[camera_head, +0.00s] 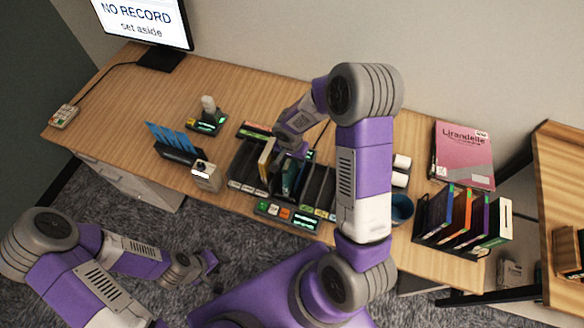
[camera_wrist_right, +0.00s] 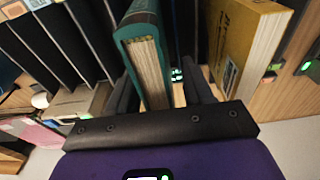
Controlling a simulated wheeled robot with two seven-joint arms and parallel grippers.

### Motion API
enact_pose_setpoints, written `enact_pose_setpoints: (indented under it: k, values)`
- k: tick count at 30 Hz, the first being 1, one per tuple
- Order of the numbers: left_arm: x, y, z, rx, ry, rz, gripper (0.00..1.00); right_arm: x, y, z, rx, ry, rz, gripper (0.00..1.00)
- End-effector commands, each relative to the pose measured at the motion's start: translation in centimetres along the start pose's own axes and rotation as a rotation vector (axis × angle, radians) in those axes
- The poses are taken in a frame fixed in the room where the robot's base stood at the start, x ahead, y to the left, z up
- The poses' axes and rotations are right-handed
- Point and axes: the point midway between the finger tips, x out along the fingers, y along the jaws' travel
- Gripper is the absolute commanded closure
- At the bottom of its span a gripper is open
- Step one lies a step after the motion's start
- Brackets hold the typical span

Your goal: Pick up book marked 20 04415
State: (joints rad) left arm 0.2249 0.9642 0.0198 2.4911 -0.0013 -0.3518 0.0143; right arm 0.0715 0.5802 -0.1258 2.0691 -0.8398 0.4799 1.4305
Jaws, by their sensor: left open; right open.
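A black slotted sorter (camera_head: 240,170) stands on the desk. A yellow book (camera_head: 266,158) and a teal book (camera_head: 289,180) stand in its slots. My right gripper (camera_head: 296,150) reaches down over the sorter from behind. In the right wrist view its open fingers (camera_wrist_right: 163,92) stand on either side of the teal book (camera_wrist_right: 142,50), which looks upright. The yellow book (camera_wrist_right: 245,45) stands to the right, outside the fingers. I cannot read the number 20 04415 on either book. My left gripper (camera_head: 209,268) is open and empty, low in front of the desk.
A rack with several books (camera_head: 462,220) and a pink book (camera_head: 463,152) are at the right. A blue cup (camera_head: 401,208) stands near the right arm. A holder with blue folders (camera_head: 172,142) and a white device (camera_head: 206,175) are left of the sorter. A monitor (camera_head: 145,18) reads "NO RECORD set aside".

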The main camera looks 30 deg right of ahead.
Motion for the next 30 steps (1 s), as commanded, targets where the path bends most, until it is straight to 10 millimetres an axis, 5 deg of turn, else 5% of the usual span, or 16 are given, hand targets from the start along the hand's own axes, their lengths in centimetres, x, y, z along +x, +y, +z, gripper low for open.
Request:
enact_pose_setpoints:
  k: [8,18,30]
  values:
    - [0.03,-0.01,-0.02,0.000,0.000,0.000,0.57,0.41,-0.03,-0.02,0.000,0.001,-0.002,0.49]
    - [0.03,-0.01,-0.02,0.000,0.000,0.000,0.57,0.39,-0.02,-0.02,0.000,0.001,-0.001,0.99]
    - [0.03,-0.01,-0.02,0.000,0.000,0.000,0.57,0.34,-0.06,-0.05,0.000,0.002,-0.002,1.00]
